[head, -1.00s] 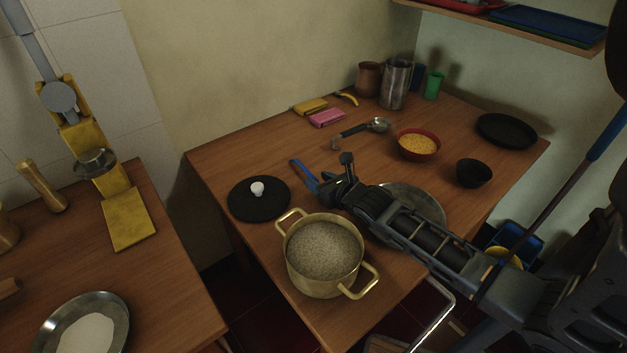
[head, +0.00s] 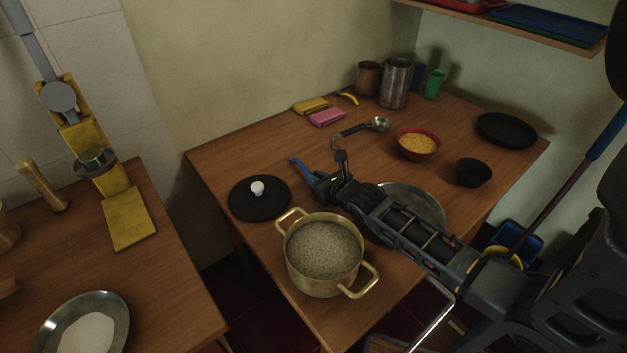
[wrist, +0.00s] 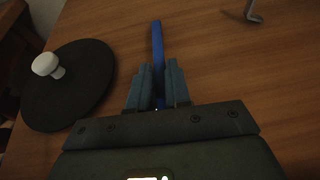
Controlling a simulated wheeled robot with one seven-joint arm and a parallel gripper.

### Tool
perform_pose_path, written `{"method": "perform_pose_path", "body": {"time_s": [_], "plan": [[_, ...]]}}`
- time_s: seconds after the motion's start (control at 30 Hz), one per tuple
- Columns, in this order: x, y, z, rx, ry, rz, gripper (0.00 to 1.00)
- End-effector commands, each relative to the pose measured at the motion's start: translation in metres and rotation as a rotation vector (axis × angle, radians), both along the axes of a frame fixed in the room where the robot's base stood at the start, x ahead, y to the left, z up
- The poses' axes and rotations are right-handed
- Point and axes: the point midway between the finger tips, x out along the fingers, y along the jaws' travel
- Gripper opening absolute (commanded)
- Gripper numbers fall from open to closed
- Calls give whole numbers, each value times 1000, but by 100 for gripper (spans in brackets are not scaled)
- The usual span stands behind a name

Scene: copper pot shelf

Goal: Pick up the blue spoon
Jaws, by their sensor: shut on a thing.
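The blue spoon (head: 298,166) shows as a narrow blue strip beyond my gripper on the wooden table. It also shows in the wrist view (wrist: 157,45), pointing away from between the fingers. My gripper (head: 318,180) is over the table, right of the black lid and behind the brass pot. In the wrist view my gripper (wrist: 158,84) is shut on the spoon, with a finger on each side. The rest of the spoon is hidden by the gripper. I cannot tell whether it is clear of the tabletop.
The black lid (head: 259,205) lies close left of the gripper. The filled brass pot (head: 324,288) stands in front. A metal plate (head: 425,203) is partly under my arm. A ladle (head: 378,124) and red bowl (head: 417,155) are farther back. Bare table lies behind the lid.

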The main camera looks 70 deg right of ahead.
Motion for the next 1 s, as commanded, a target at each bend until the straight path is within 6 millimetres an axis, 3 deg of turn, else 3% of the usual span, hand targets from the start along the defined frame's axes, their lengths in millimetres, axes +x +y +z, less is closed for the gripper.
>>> {"method": "perform_pose_path", "body": {"time_s": [0.57,0.9,1.0], "plan": [[0,0,7,-2,1,1,0],[0,0,49,-3,1,2,0],[-25,-8,61,-4,8,-1,0]]}}
